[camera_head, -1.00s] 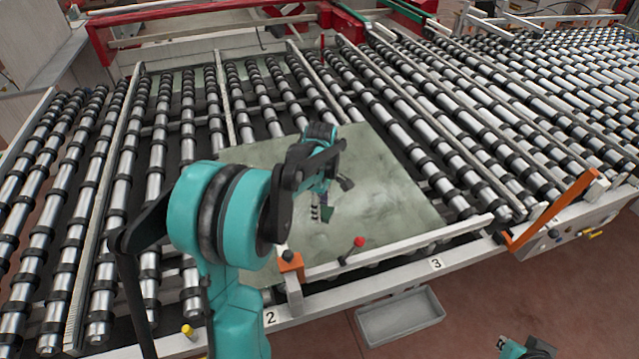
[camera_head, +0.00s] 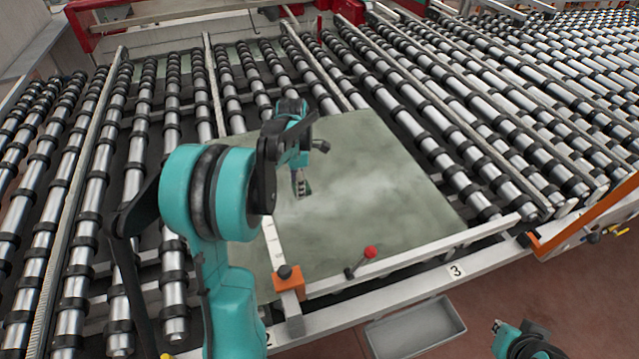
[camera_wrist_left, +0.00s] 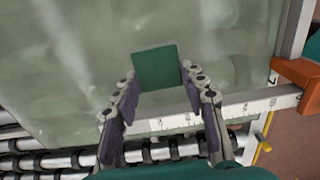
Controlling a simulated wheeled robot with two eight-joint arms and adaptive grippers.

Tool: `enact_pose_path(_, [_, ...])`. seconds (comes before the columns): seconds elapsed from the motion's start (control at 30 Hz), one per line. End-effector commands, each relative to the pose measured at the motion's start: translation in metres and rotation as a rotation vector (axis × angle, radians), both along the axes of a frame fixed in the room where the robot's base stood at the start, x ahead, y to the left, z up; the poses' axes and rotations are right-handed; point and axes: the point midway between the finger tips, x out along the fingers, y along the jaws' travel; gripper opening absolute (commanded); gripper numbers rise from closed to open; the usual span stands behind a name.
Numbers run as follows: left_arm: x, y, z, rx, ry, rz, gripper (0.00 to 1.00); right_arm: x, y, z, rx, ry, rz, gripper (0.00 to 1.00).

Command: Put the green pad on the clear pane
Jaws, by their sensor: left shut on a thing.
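My left gripper (camera_head: 302,190) is over the left part of the pane. In the left wrist view its fingers (camera_wrist_left: 158,82) are shut on the green pad (camera_wrist_left: 157,66), a small dark green square at the fingertips. The gap between pad and pane is hard to judge. In the head view the pad is mostly hidden by the gripper. My right gripper (camera_head: 497,326) shows only partly at bottom right.
A scale bar with an orange block (camera_head: 288,280) runs along the pane's left edge. A rail with a red-knobbed lever (camera_head: 369,252) lies along its front. A grey bin (camera_head: 415,328) sits below, in front. Rows of rollers (camera_head: 480,110) surround the pane.

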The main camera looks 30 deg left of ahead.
Motion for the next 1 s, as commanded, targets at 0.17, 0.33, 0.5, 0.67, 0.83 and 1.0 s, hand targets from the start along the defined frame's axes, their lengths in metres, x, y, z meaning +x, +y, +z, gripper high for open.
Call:
enact_pose_path(0.17, [0.009, 0.002, -0.016, 0.0, 0.0, 0.0, 0.3, 0.0, 0.0, -0.011, 0.0, 0.0, 0.0, 0.0])
enact_pose_path(0.33, [0.045, 0.009, -0.037, 0.0, 0.0, -0.003, 0.3, 0.0, 0.0, -0.014, 0.0, 0.0, 0.0, 0.0])
enact_pose_path(0.5, [0.084, 0.017, -0.061, 0.0, 0.0, -0.002, 0.3, 0.0, 0.0, -0.018, 0.0, 0.0, 0.0, 0.0])
enact_pose_path(0.67, [0.108, 0.022, -0.075, 0.0, 0.0, -0.001, 0.3, 0.0, 0.0, -0.02, 0.0, 0.0, 0.0, 0.0])
enact_pose_path(0.83, [0.115, 0.023, -0.082, 0.0, 0.0, -0.001, 0.3, 0.0, 0.0, -0.021, 0.0, 0.0, 0.0, 0.0])
enact_pose_path(1.0, [0.115, 0.023, -0.105, 0.0, 0.0, -0.001, 0.3, 0.0, 0.0, -0.026, 0.0, 0.0, 0.0, 0.0])
